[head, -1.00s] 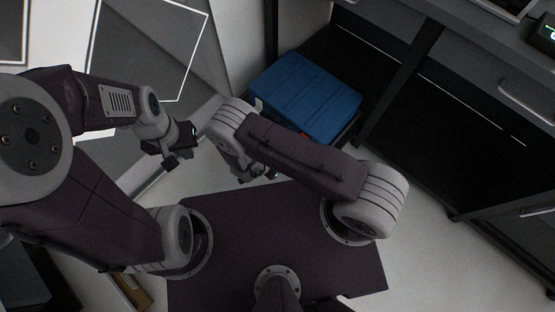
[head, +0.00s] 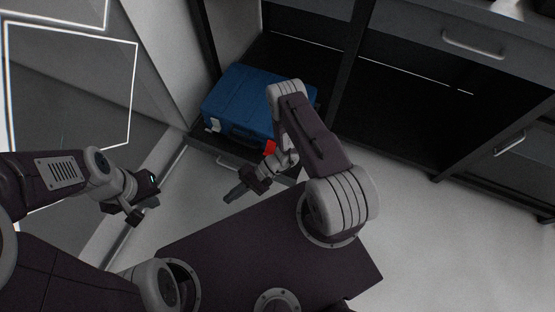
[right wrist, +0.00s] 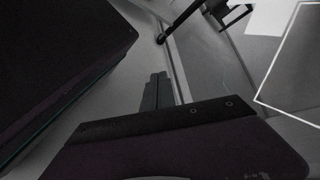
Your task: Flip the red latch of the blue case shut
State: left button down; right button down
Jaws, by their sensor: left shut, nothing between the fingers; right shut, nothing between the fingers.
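The blue case (head: 238,98) lies in the upper middle of the head view, its lid down. Its dark handle (head: 243,134) is on the near side. The red latch (head: 269,147) shows at the near side, right of the handle; my right arm partly hides that end, and I cannot tell the latch's exact angle. My right gripper (head: 233,194) is shut and empty, below the latch and apart from the case. It also shows shut in the right wrist view (right wrist: 157,92). My left gripper (head: 137,216) is shut and empty, further left, away from the case.
A pale latch (head: 213,125) is at the case's left end. The case rests on a low drawer or shelf (head: 226,161) of a dark cabinet. A cabinet wall (head: 342,85) stands right of it. The pale floor (head: 430,235) is clear at lower right.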

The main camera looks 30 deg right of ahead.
aim_at(270, 148)
jog(key=w+d+f+m+t+h+b, duration=0.1)
jog(key=d+m+t, duration=0.2)
jog(key=d, duration=0.4)
jog(key=w+d+f+m+t+b, duration=0.2)
jog(key=d+m+t, duration=0.2)
jog(key=d+t, duration=0.1)
jog(key=w+d+f+m+t+h+b, duration=0.1)
jog(key=d+m+t+b, duration=0.1)
jog(key=d, duration=0.6)
jog(key=shift+w+d+f+m+t+h, duration=0.1)
jog(key=shift+w+d+m+t+h, duration=0.2)
jog(key=shift+t, duration=0.4)
jog(key=shift+w+d+f+m+t, duration=0.1)
jog(key=shift+m+t, duration=0.3)
jog(key=shift+t, duration=0.3)
jog(key=s+d+m+t+h, duration=0.1)
jog(key=d, duration=0.1)
jog(key=s+d+f+m+h+b, duration=0.1)
jog(key=d, duration=0.2)
jog(key=d+f+m+t+h+b, duration=0.1)
jog(key=d+m+h, duration=0.1)
jog(key=d, duration=0.1)
jog(key=shift+s+t, duration=0.3)
jog(key=shift+s, duration=0.1)
jog(key=shift+a, duration=0.1)
